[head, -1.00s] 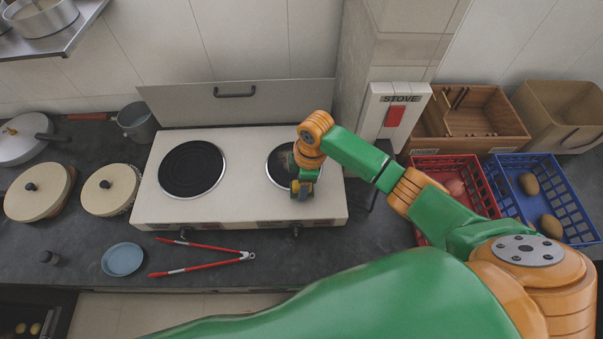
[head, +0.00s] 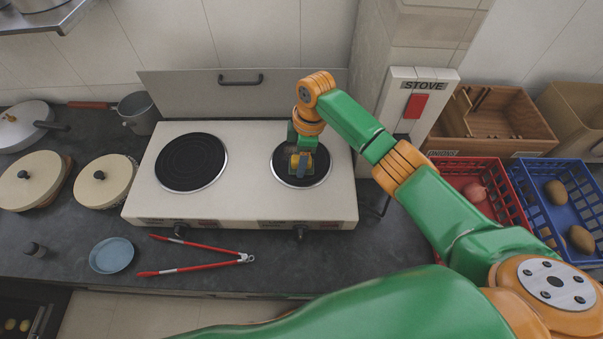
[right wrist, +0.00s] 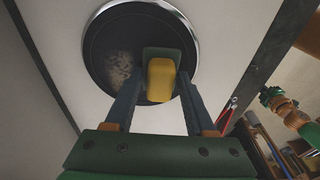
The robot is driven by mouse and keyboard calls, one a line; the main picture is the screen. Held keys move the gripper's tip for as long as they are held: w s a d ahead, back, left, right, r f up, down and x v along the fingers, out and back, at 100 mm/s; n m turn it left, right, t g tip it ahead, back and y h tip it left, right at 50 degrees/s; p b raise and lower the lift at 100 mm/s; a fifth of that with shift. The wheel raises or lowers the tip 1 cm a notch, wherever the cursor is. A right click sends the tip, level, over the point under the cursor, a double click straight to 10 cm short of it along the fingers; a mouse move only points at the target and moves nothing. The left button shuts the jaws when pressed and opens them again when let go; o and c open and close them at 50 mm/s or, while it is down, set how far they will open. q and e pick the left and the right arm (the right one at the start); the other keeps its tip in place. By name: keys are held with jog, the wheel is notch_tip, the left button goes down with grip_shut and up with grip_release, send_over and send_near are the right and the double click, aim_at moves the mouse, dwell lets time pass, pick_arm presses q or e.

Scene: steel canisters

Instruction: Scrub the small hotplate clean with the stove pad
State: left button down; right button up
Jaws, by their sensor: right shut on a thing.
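The small hotplate (head: 318,168) is the black round plate with a bright rim on the right of the white stove. A pale, mottled stain (right wrist: 122,70) shows on its left part in the right wrist view. My right gripper (head: 303,160) points down over the plate. It is shut on the stove pad (right wrist: 160,80), a yellow block with a dark green part, which is over the plate, right of the stain in the wrist view. I cannot tell if the pad touches the plate. A green and orange arm part shows at that view's right edge; its gripper is unclear.
The large hotplate (head: 191,162) is bare. Red-handled tongs (head: 200,257) and a blue plate (head: 111,255) lie in front of the stove. Lidded pots stand left. A red crate (head: 478,190), a blue crate (head: 570,205) and a STOVE switch box (head: 415,100) are right.

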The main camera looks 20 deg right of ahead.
jog(key=shift+w+d+f+b, duration=0.1)
jog(key=shift+w+f+b, duration=0.15)
jog(key=shift+w+b, duration=0.1)
jog(key=shift+w+r, duration=0.1)
jog(key=shift+r, duration=0.2)
pick_arm(q)
jog(key=shift+f, duration=0.8)
